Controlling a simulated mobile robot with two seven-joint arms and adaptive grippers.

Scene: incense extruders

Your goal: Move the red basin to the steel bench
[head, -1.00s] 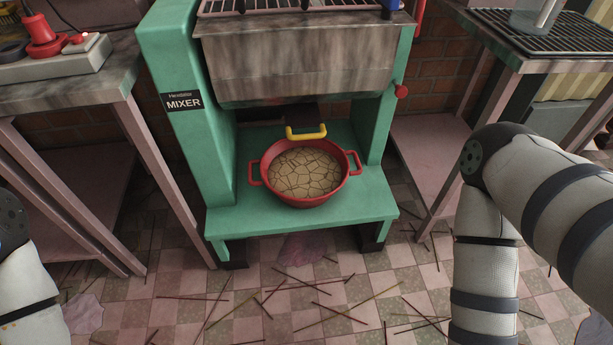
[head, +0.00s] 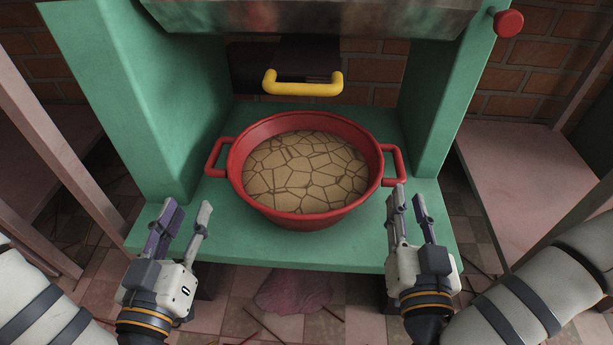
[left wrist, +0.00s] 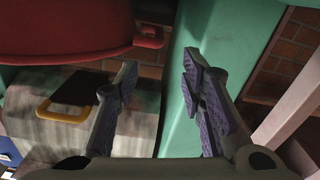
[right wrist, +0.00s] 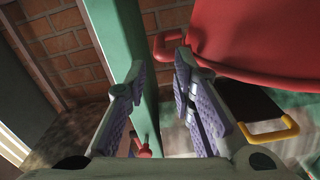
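The red basin (head: 306,214), filled with cracked tan material, stands upright on the green shelf of the mixer. It has a red handle on each side. My left gripper (head: 187,216) is open and empty, in front of and below the basin's left handle (head: 217,157). My right gripper (head: 408,204) is open and empty, just in front of the right handle (head: 393,166). The basin also shows in the left wrist view (left wrist: 70,32) and the right wrist view (right wrist: 265,40), where its handle (right wrist: 168,45) is beyond the fingertips. The steel bench cannot be made out with certainty.
The green mixer's side walls (head: 150,95) flank the basin. A yellow handle (head: 303,88) hangs behind it, under the metal trough (head: 300,15). A red knob (head: 508,22) sticks out at upper right. A pinkish cloth-like patch (head: 293,290) lies on the floor.

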